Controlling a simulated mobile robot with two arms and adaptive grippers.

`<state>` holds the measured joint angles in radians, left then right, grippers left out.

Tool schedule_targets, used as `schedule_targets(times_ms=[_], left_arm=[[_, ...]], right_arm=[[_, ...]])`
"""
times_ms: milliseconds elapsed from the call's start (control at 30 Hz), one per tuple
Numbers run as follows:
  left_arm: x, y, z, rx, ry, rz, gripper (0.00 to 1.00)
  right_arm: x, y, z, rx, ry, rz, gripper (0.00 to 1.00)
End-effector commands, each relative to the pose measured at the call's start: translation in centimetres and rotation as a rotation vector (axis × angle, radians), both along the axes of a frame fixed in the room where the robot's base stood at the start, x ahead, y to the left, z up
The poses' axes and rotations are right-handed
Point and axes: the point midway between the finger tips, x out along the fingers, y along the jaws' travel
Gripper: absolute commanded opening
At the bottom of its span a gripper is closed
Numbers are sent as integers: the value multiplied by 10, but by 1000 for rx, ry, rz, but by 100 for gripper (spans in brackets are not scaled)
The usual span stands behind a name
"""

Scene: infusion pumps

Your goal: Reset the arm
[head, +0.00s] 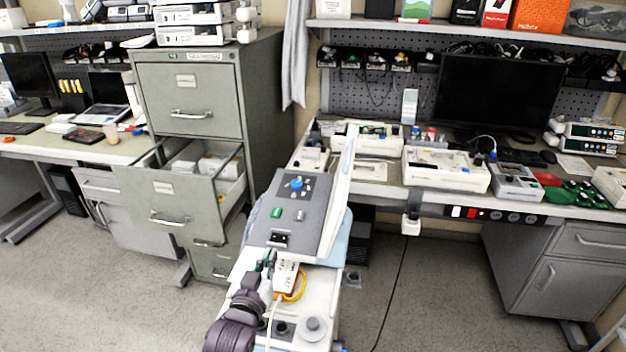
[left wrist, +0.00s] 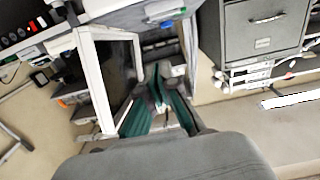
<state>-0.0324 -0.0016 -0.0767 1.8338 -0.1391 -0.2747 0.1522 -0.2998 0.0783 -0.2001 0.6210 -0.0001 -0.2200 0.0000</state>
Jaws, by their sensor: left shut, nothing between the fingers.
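My left gripper (head: 266,262) reaches in from the bottom of the head view, just in front of a grey medical device (head: 290,218) with a blue knob and green buttons. It is beside a white plug-like block (head: 286,277) with a yellow loop and a white cable. In the left wrist view, the green-padded fingers of the gripper (left wrist: 158,72) meet at the tips with nothing held between them. I cannot tell whether the fingers touch the device. My right gripper is in neither view.
A grey filing cabinet (head: 189,94) stands at left with an open drawer (head: 178,199). A workbench at right holds pumps, a dark monitor (head: 499,93) and a white device (head: 446,170). A desk (head: 79,148) is at far left. The floor (head: 440,290) at right is mostly clear, crossed by a black cable.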

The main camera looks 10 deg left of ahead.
Motion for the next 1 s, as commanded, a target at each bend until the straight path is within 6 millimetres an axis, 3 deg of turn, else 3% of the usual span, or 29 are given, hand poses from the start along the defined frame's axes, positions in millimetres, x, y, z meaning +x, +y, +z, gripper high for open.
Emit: schedule_targets(times_ms=[167, 300, 400, 700, 900, 1000], left_arm=[[-29, 5, -28, 19, 151, 7, 0], [-99, 11, -75, 59, 454, 5, 0], [-151, 12, -96, 85, 647, -10, 0], [-255, 13, -117, 138, 993, -59, 0], [-310, 14, -117, 164, 1161, -93, 0], [-326, 14, -123, 175, 1222, -107, 0]], right_arm=[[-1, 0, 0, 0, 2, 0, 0], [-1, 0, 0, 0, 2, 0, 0], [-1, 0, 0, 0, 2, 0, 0], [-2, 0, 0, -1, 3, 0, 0], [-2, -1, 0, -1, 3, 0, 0], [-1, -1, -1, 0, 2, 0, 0]])
